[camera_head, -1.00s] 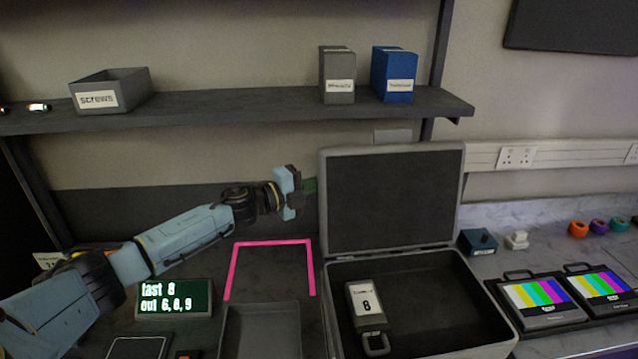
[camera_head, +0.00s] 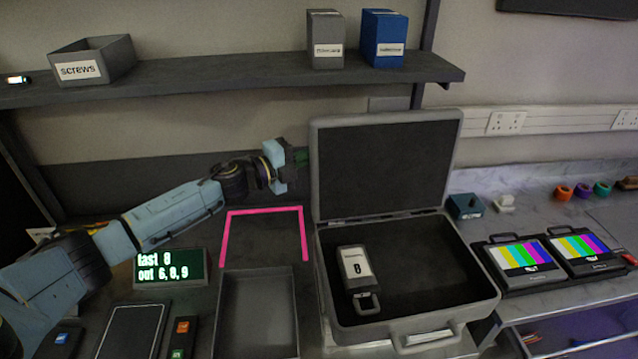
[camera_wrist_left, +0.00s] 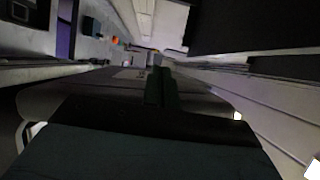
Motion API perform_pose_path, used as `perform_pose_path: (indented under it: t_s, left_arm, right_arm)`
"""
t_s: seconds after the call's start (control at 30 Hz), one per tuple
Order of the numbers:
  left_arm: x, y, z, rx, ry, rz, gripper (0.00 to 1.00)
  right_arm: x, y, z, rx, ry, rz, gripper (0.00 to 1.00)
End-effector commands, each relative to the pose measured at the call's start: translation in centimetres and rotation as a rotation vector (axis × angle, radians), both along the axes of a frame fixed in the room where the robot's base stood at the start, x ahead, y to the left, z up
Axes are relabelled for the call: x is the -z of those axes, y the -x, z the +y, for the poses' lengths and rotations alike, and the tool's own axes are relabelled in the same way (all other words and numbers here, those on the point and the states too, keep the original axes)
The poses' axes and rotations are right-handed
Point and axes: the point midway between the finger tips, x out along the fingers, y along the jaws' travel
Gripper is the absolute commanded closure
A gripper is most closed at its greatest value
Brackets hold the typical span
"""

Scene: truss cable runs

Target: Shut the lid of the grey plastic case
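The grey plastic case (camera_head: 482,297) stands open on the bench, its lid (camera_head: 385,165) upright on the hinge at the back. A labelled block with a handle, marked 8 (camera_head: 356,263), lies inside at the left. My left gripper (camera_head: 301,157) is at the lid's left edge, its dark green fingers pointing right. Their tips seem to pass behind the lid edge; I cannot tell whether they touch it. In the left wrist view the fingers (camera_wrist_left: 160,88) look closed together, with nothing clearly between them. My right gripper is not in view.
A pink outline (camera_head: 265,210) and a grey tray (camera_head: 222,315) lie left of the case. A lit display (camera_head: 170,268) stands further left. Two colour-bar monitors (camera_head: 520,255) and a small blue box (camera_head: 465,206) are to the right. A shelf (camera_head: 230,92) runs above.

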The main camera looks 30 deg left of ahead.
Motion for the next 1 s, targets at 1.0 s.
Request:
perform_pose_path:
  t_s: [1.0]
  left_arm:
    - [0.1,3.3,-2.5,0.002,0.0,0.002,1.0]
  right_arm:
    - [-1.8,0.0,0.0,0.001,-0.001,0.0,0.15]
